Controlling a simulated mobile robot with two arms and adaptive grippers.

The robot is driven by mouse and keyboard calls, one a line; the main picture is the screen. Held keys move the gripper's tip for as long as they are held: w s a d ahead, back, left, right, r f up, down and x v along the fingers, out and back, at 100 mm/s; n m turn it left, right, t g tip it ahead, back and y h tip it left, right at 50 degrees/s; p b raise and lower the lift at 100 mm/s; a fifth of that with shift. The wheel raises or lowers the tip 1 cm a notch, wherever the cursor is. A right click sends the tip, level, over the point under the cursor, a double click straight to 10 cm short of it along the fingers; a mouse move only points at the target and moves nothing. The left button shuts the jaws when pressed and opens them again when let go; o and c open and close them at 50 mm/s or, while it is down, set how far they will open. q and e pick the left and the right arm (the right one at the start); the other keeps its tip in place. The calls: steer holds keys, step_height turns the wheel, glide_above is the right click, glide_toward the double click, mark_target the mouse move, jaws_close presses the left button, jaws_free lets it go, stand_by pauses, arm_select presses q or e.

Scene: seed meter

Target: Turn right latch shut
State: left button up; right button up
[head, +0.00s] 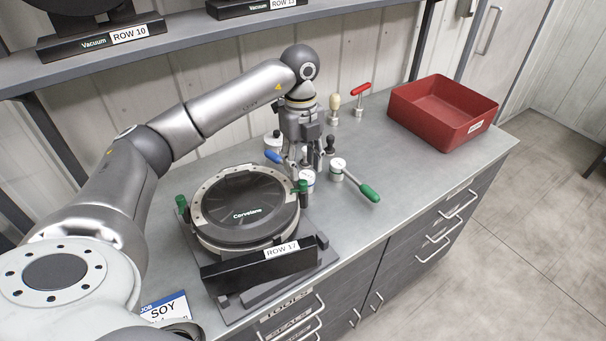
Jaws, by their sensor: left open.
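The seed meter (245,207) is a round dark disc housing with a pale ring, marked "Corvelane", on a dark base on the bench. Its right latch (302,187) has a green top and stands at the right edge of the housing. The left latch (181,203), also green, is at the left edge. My left gripper (299,166) points down just behind the right latch in the picture, open, with nothing seen between its fingers. I cannot tell whether a finger touches the latch. My right gripper is not in view.
A red-handled tool (361,89) and a wooden-handled one (335,101) stand behind. A red bin (403,109) sits at the back right. The bench's right front is clear.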

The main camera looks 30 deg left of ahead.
mark_target(302, 180)
arm_select(q)
step_height(302, 180, up, 7)
steer(key=shift+w+a, duration=0.15)
steer(key=shift+a, duration=0.05)
stand_by(0.6)
